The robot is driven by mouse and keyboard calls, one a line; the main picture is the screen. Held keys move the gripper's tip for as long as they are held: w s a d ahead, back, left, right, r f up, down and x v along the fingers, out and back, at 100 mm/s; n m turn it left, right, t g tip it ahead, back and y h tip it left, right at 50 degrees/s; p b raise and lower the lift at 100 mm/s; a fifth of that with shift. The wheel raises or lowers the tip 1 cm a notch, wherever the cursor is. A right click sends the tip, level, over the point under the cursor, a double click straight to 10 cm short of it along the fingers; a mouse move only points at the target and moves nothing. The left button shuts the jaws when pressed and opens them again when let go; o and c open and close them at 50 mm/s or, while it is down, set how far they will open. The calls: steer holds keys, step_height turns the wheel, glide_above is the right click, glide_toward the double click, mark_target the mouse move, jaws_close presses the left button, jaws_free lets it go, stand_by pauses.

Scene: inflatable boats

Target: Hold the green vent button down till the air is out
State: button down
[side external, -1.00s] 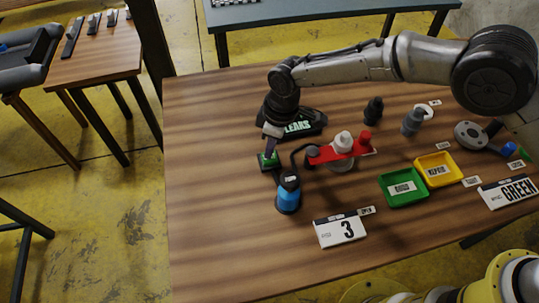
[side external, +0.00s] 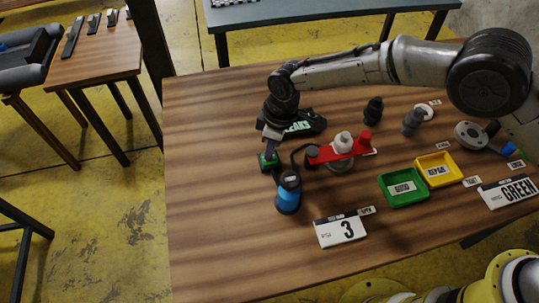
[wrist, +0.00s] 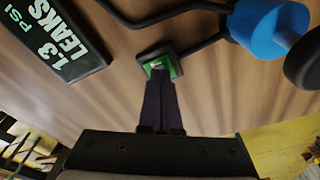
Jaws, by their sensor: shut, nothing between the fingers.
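The green vent button (side external: 268,162) sits on a small dark block on the wooden table, left of the blue and black cylinder. It also shows in the wrist view (wrist: 161,62). My gripper (side external: 269,152) is shut and points down with its fingertips at the button. In the wrist view my gripper's fingers (wrist: 158,76) are together and overlap the near part of the button; they look to be touching it, but how far it is pressed cannot be told. A black display (wrist: 55,38) reads 1.3 PSI LEAKS.
A blue and black cylinder (side external: 288,193) stands close to the button, with a black hose beside it. A red bar-shaped fixture (side external: 335,151), green tray (side external: 390,202) and yellow tray (side external: 452,158) lie to the right. A card reading 3 (side external: 340,231) is in front. The table's left side is clear.

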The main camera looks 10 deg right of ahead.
steer(key=shift+s+f, duration=0.1)
stand_by(0.5)
steer(key=shift+r, duration=2.7)
